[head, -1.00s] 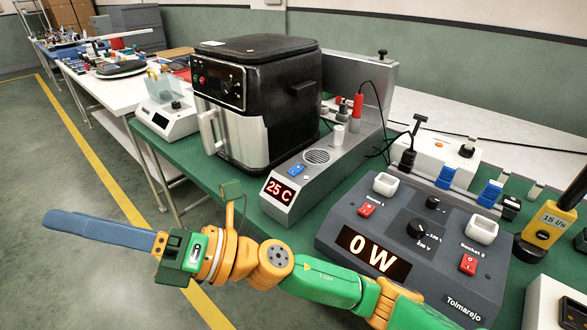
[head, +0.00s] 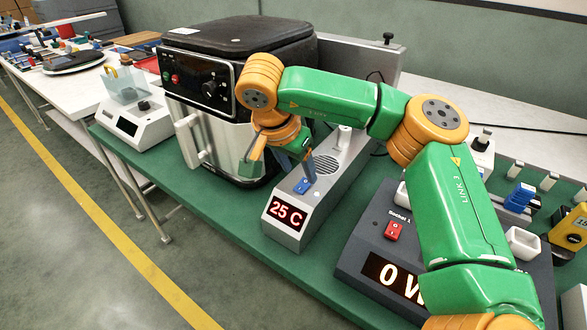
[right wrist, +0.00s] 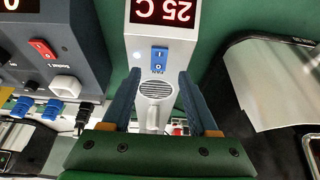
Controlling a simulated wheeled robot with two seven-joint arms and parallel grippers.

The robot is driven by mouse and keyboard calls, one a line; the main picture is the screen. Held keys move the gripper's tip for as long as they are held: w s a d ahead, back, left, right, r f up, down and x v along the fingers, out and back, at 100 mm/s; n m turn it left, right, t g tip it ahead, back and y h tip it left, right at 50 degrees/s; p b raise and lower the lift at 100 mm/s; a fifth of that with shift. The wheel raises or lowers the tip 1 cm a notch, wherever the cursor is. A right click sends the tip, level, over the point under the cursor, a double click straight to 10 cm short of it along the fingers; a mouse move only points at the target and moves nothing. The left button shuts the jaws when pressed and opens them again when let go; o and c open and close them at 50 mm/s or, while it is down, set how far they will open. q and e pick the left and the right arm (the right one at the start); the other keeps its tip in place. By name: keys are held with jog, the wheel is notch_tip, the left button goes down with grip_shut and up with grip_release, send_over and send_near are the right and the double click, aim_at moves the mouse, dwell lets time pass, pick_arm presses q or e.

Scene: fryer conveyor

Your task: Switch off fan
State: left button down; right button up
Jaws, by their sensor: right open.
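The fan unit (head: 285,232) is a long grey box with a round grille and a red "25 C" display; it also shows in the right wrist view (right wrist: 163,35). On its sloped top is a blue rocker switch (head: 302,187), seen between display and grille in the right wrist view (right wrist: 159,60). My right gripper (head: 309,174) points down over the unit, very near the switch. In the right wrist view its two blue fingers (right wrist: 158,92) are apart with nothing held, one on each side of the grille. Whether they touch anything I cannot tell. My left gripper is not in view.
A black fryer (head: 240,40) stands just left of the fan unit. A dark power box (head: 365,262) with red switches stands to its right, partly behind my arm. A white scale (head: 137,122) is farther left. Green table is clear in front of the fan unit.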

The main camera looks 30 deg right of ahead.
aim_at(304, 182)
jog(key=x, duration=0.3)
jog(key=shift+s+d+f, duration=0.1)
jog(key=shift+s+d, duration=0.05)
jog(key=shift+s, duration=0.15)
jog(key=shift+w+f, duration=0.15)
jog(key=shift+w, duration=0.05)
jog(key=shift+s, duration=0.1)
jog(key=c, duration=0.6)
grip_shut()
jog(key=r+y+p, duration=0.1)
jog(key=p, duration=0.2)
jog(key=shift+d+g+y+p, duration=0.15)
jog(key=shift+g+y+p, duration=0.2)
jog(key=shift+g+y, duration=0.05)
jog(key=shift+d+f+y+p, duration=0.1)
jog(key=shift+d+y+p, duration=0.05)
jog(key=shift+y+p, duration=0.25)
jog(key=shift+w+f, duration=0.15)
jog(key=shift+w, duration=0.05)
jog(key=shift+f, duration=0.15)
jog(key=o, duration=0.6)
grip_release()
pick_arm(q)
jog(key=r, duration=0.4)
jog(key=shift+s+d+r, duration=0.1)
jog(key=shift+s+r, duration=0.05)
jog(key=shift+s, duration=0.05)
